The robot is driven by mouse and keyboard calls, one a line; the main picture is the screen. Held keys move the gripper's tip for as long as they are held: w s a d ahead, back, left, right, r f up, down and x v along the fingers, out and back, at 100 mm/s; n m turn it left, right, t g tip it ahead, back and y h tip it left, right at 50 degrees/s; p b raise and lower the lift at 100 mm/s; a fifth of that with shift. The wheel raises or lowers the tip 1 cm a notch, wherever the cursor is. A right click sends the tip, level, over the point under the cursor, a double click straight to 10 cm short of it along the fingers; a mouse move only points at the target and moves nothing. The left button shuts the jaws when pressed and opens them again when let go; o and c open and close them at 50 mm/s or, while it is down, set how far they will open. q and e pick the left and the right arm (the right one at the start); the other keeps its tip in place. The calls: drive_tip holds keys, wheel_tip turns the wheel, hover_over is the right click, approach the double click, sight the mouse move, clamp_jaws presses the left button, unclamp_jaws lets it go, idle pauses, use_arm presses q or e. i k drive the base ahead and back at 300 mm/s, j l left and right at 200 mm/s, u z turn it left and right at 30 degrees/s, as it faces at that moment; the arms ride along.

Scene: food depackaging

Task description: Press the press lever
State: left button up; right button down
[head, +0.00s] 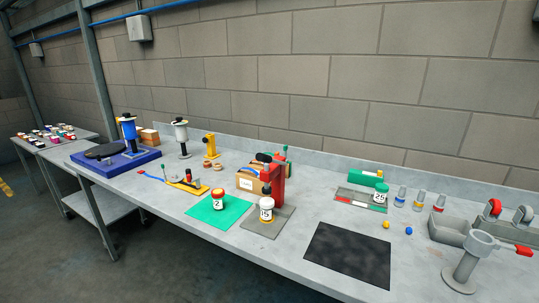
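A red press-like stand (279,184) rises behind a white jar marked 15 (266,213) on a grey plate (262,237), near the middle of the bench. A green-tipped piece (285,151) stands up at its top and may be a lever, but it is too small to be sure. A grey pedestal device (465,265) at the lower right has an arm with a red handle (524,251). Neither of my grippers is in view.
A jar marked 2 (218,201) sits on a green mat (207,219). A black mat (347,254) lies bare on the bench. A jar marked 29 (380,194), small bottles (400,197) and a grey bin (445,231) stand to the right. A blue-based machine (125,160) is at left.

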sight(259, 157)
drive_tip(key=k+l+u, duration=0.3)
drive_tip(key=u, duration=0.15)
drive_tip(key=k+l+u, duration=0.4)
